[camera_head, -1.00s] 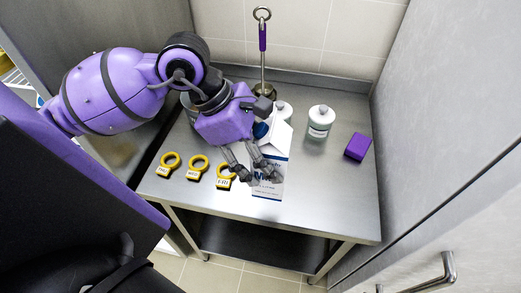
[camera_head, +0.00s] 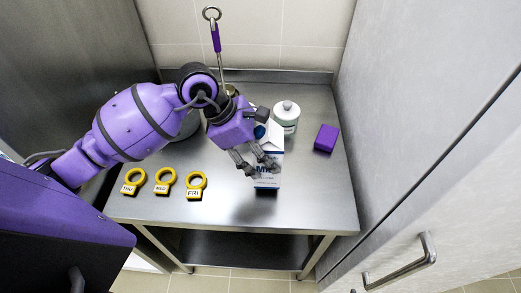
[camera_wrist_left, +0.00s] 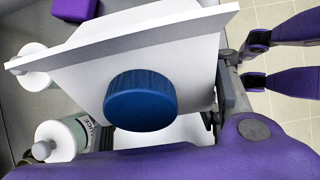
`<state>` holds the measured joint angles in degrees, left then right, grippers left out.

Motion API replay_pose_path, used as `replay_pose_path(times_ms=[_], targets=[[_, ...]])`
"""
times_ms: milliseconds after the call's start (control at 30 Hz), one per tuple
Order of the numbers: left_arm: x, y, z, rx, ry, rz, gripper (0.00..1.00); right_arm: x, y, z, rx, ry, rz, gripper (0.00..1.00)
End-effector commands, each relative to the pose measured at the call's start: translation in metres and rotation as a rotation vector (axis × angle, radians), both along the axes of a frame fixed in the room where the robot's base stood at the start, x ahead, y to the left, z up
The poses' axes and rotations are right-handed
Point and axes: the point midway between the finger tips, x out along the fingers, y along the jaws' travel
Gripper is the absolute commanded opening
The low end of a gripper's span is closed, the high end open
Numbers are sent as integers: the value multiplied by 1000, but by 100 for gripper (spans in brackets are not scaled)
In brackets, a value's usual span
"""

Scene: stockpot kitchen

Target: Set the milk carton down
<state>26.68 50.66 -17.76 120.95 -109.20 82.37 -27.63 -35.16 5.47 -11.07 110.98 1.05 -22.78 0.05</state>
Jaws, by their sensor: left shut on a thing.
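The milk carton (camera_head: 267,181) is white with blue lettering and a blue cap, over the front middle part of the steel table. In the left wrist view the carton's gable top (camera_wrist_left: 160,45) and round blue cap (camera_wrist_left: 140,99) fill the middle.
The steel table (camera_head: 310,195) has clear room at front right. A white jar (camera_head: 286,117) stands behind the carton, with a purple block (camera_head: 326,138) to its right. Labelled yellow rings, including FRI (camera_head: 196,185), lie left. A purple-handled utensil (camera_head: 216,40) stands behind.

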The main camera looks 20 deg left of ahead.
Motion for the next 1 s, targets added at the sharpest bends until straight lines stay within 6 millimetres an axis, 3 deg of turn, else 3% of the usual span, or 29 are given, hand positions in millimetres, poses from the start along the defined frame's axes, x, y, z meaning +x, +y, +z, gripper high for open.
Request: replay_pose_path(times_ms=[33, 100, 533, 567, 600, 700, 1000], targets=[[-2, -1, -15, -2, 13, 0, 0, -6, -1, -8, -2, 14, -1, 0], [-3, -1, -23, -2, 11, -1, 0, -7, -3, -10, -6, 17, -2, 0], [-1, 0, -25, -1, 1, -1, 0, 1, 0, -9, 0, 4, -6, 0], [-2, 0, -27, 2, 6, -1, 55, 2, 0, -9, 0, 2, -6, 0], [-2, 0, -27, 2, 5, 0, 61, 3, 0, -8, 0, 1, -6, 0], [-2, 0, -26, 2, 5, 0, 73, 3, 0, -8, 0, 1, -6, 0], [-2, 0, -26, 1, 5, 0, 73, -2, -1, -10, -1, 9, -8, 0]])
